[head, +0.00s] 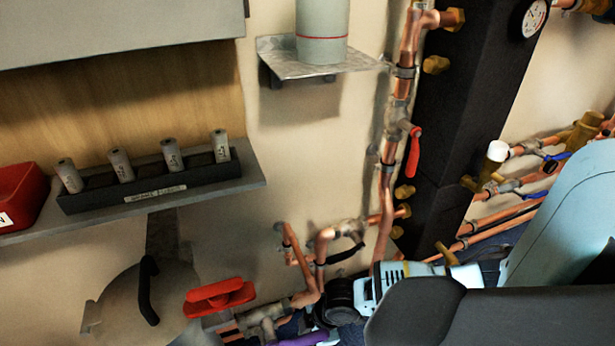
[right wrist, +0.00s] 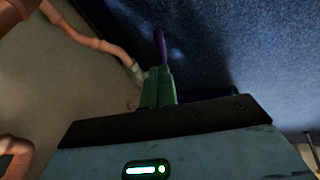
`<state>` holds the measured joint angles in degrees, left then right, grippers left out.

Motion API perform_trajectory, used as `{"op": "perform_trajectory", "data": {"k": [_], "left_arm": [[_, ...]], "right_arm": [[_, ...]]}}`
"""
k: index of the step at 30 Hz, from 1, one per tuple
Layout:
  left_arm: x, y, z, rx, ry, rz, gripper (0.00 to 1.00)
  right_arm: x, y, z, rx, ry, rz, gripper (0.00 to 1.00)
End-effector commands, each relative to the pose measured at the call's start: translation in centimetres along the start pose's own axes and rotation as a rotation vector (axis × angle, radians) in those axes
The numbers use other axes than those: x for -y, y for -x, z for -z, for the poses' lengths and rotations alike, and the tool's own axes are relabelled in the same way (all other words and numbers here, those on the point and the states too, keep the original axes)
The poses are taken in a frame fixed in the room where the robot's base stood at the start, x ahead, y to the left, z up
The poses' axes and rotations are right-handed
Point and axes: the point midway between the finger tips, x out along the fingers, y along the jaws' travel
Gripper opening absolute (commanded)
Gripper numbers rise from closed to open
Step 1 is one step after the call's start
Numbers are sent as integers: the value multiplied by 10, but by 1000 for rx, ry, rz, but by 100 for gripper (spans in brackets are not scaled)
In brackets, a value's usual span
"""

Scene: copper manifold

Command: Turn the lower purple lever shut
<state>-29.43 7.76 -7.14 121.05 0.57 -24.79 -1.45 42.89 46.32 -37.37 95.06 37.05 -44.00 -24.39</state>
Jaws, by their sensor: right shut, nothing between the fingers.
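A purple lever (right wrist: 159,42) shows in the right wrist view as a thin upright handle just beyond my fingertips. My right gripper (right wrist: 158,80) has green fingers that are shut with nothing between them. The lever appears in line with the fingertips; I cannot tell whether they touch. In the head view a purple handle (head: 303,339) is at the bottom edge, mostly cut off, below the pipes. My right arm comes in from the right and its parts hide the right fingers there. My left gripper is in neither view.
A red-handled valve (head: 220,296) is left of the purple handle, and a red lever (head: 414,152) is on the upright copper pipe. Copper pipes (head: 300,262) crowd the low middle. A dark column (head: 470,100) stands behind. A shelf (head: 225,190) holds labelled cylinders at left.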

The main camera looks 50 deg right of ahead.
Motion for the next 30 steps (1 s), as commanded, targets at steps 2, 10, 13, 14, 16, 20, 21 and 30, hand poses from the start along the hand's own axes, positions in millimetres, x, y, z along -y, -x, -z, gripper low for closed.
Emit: {"op": "perform_trajectory", "data": {"k": [2, 10, 13, 14, 16, 20, 21, 30], "left_arm": [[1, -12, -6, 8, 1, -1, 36], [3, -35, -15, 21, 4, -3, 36], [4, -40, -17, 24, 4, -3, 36], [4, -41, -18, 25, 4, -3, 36], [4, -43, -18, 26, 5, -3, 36], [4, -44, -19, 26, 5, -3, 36], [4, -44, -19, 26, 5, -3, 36], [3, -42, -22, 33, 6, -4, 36]], "right_arm": [[1, -21, -1, 1, -2, 2, 0], [0, -64, -1, 0, 0, 1, 0], [0, -74, -1, 0, 0, 0, 0], [0, -76, -1, 0, 0, 0, 0], [0, -80, -1, 0, 0, -1, 0], [0, -82, 0, -1, 0, -1, 0], [-1, -82, 0, -1, 1, -2, 0], [0, -82, 1, -1, 0, -1, 0]]}}
